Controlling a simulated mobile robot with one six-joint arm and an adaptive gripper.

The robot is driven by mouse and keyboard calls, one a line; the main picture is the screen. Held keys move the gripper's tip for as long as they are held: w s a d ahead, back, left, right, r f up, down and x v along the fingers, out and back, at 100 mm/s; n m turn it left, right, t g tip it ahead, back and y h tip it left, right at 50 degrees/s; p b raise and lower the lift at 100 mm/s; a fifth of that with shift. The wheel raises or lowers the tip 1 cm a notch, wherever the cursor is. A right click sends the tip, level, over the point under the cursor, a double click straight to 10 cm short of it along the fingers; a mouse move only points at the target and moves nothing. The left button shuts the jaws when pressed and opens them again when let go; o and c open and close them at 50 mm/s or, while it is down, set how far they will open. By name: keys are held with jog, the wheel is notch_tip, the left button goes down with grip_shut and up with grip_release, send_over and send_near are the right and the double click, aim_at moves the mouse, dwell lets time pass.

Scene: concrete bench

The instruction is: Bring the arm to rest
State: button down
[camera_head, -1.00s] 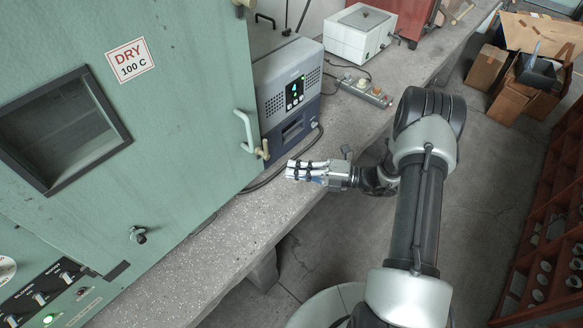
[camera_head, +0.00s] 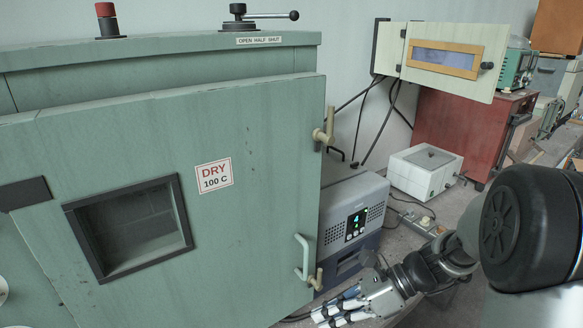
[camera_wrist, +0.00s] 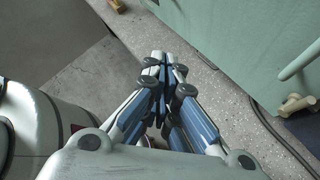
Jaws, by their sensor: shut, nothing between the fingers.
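My gripper (camera_head: 330,312) is at the lower middle right of the head view, in front of the green cabinet's door and the grey-blue device. In the wrist view my gripper (camera_wrist: 163,62) has its fingertips together with nothing between them, above the concrete bench (camera_wrist: 215,78). It appears apart from the cabinet. My arm comes in from the right edge of the head view, bent at a large dark joint.
The green cabinet (camera_head: 262,150) has a door with a handle (camera_head: 302,258) and a DRY 100 C label (camera_head: 214,175). A grey-blue device (camera_head: 350,215) with a lit display stands beside it. Behind are a white box (camera_head: 425,170) and a red cabinet (camera_head: 455,125). Floor (camera_wrist: 90,85) shows left of the bench.

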jog(key=s+d+r+n+t+h+b, duration=0.1)
jog(key=s+d+r+n+t+h, duration=0.1)
jog(key=s+n+h, duration=0.3)
jog(key=s+d+r+n+t+h+b, duration=0.2)
jog(key=s+n+h, duration=0.4)
jog(key=s+n, duration=0.5)
notch_tip(320, 180, up, 2)
jog(key=d+n+t, duration=0.1)
jog(key=d+n, duration=0.1)
jog(key=n, duration=0.4)
jog(key=shift+s+d+r, duration=0.25)
jog(key=shift+s+d, duration=0.05)
jog(key=shift+d, duration=0.05)
jog(key=c, duration=2.4)
grip_release()
